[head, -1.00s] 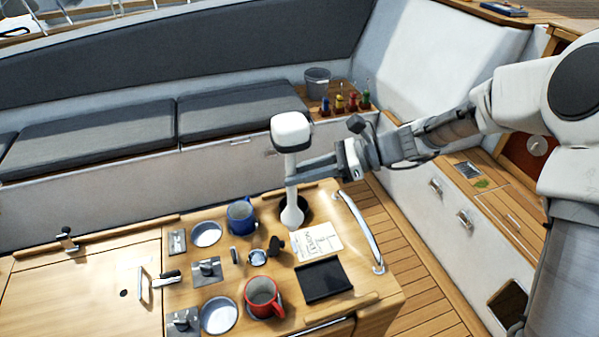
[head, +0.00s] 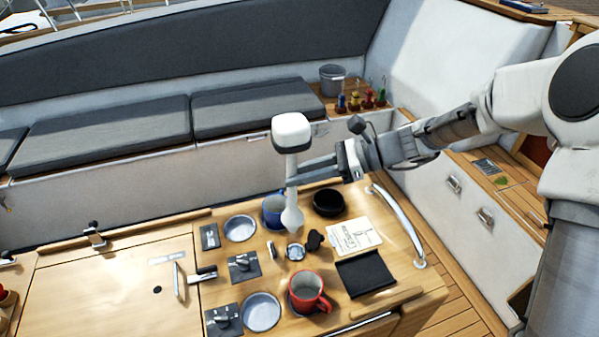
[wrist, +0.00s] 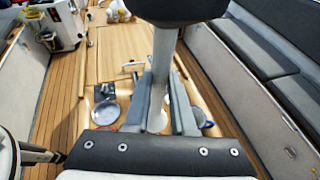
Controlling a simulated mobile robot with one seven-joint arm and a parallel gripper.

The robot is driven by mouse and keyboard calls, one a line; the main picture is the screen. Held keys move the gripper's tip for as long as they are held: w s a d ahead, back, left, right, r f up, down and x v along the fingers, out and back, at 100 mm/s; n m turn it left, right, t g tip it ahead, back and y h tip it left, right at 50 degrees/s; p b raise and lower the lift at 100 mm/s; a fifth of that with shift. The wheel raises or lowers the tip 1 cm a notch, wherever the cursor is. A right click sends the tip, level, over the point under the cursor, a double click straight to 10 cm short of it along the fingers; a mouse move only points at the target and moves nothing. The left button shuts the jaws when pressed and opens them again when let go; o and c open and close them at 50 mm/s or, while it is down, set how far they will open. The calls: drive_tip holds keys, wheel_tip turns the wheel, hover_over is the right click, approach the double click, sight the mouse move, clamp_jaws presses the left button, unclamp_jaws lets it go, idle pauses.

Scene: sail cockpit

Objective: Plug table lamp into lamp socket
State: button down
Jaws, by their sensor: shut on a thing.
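The table lamp (head: 291,165) is white, with a dark-banded head on top, a thin stem and a rounded lower end. It is nearly upright. My gripper (head: 292,176) is shut on its stem from the right; in the wrist view the two fingers (wrist: 158,100) flank the lamp stem (wrist: 163,55). The lower end appears in front of the blue mug (head: 272,212); its height above the table is hard to tell. A small round metal fitting with an open black cap, probably the lamp socket (head: 295,251), lies just below the lamp's end in the head view.
On the wooden table (head: 120,270) are a red mug (head: 307,293), a black round holder (head: 328,203), a paper card (head: 353,236), a black tray (head: 364,273) and several latches. A metal handrail (head: 400,225) edges the right side. Cushioned benches (head: 110,130) stand behind.

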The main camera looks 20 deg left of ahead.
drive_tip(key=b, duration=0.5)
hover_over(302, 217)
wheel_tip(302, 217, down, 6)
drive_tip(key=shift+f, duration=0.15)
drive_tip(key=shift+a+f+b, duration=0.1)
drive_tip(key=shift+f+b, duration=2.7)
drive_tip(key=shift+f, duration=0.35)
drive_tip(key=shift+p, duration=0.5)
drive_tip(key=shift+f+b, duration=0.3)
drive_tip(key=shift+f, duration=0.15)
drive_tip(key=c, duration=1)
unclamp_jaws()
drive_tip(key=shift+f, duration=0.1)
drive_tip(key=shift+p+v, duration=2.85)
drive_tip(key=shift+v, duration=2.8)
